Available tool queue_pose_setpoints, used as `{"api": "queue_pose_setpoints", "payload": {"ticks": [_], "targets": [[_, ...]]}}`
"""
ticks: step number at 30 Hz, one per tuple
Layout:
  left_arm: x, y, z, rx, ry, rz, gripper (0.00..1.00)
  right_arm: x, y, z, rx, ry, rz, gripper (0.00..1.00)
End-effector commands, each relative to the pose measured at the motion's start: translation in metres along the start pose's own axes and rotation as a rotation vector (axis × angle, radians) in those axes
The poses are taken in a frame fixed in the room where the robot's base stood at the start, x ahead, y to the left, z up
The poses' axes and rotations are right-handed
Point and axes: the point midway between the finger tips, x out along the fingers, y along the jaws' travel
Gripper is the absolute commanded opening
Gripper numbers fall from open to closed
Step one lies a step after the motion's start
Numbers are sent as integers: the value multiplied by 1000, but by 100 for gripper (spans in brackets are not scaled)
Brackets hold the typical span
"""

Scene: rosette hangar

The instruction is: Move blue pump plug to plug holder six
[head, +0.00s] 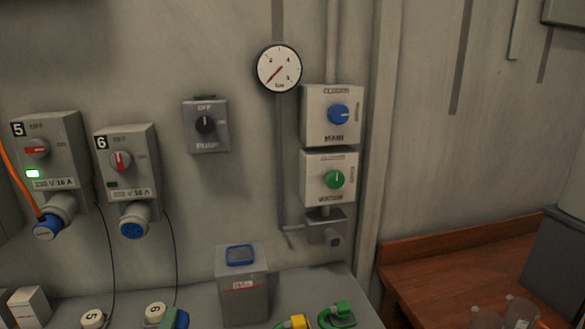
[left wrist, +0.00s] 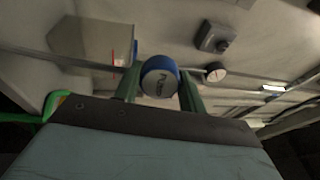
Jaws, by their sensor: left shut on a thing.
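The blue pump plug (left wrist: 160,76) has a pale lettered end face and sits between the green fingers of my left gripper (left wrist: 161,88) in the left wrist view. In the head view only a bit of my left gripper (head: 169,319) shows at the bottom edge, with some blue (head: 181,319) beside it. A round white piece marked 6 (head: 155,310) is just left of it, on the bench. Wall box 6 (head: 127,165) has an empty blue socket (head: 134,229) below, its red switch upright and its lamp dark. My right gripper is not in view.
Wall box 5 (head: 51,150) holds a blue plug (head: 46,228) with an orange cable; its lamp is green. A grey bin (head: 243,292), a yellow plug (head: 294,322) and a green plug (head: 337,315) are on the bench. A white piece marked 5 (head: 92,318) is at left.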

Motion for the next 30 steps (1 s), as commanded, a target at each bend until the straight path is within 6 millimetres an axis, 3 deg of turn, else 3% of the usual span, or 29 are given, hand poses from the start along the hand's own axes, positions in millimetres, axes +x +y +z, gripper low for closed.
{"api": "queue_pose_setpoints", "payload": {"ticks": [4, 7, 15, 18, 22, 28, 30], "targets": [[1, 0, -2, -1, 0, 2, 4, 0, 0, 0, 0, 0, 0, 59], [2, 5, -17, -5, 1, 16, 4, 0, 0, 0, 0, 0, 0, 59], [4, 8, -102, -4, 0, 28, 4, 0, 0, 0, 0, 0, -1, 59], [2, 4, -122, -1, 0, 12, 4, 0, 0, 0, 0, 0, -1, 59], [1, 0, -133, 0, -1, 0, 4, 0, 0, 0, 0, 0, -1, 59], [1, 0, -133, 0, -1, 0, 4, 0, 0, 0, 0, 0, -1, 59], [1, 0, -133, 0, -1, 0, 4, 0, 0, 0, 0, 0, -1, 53]]}}
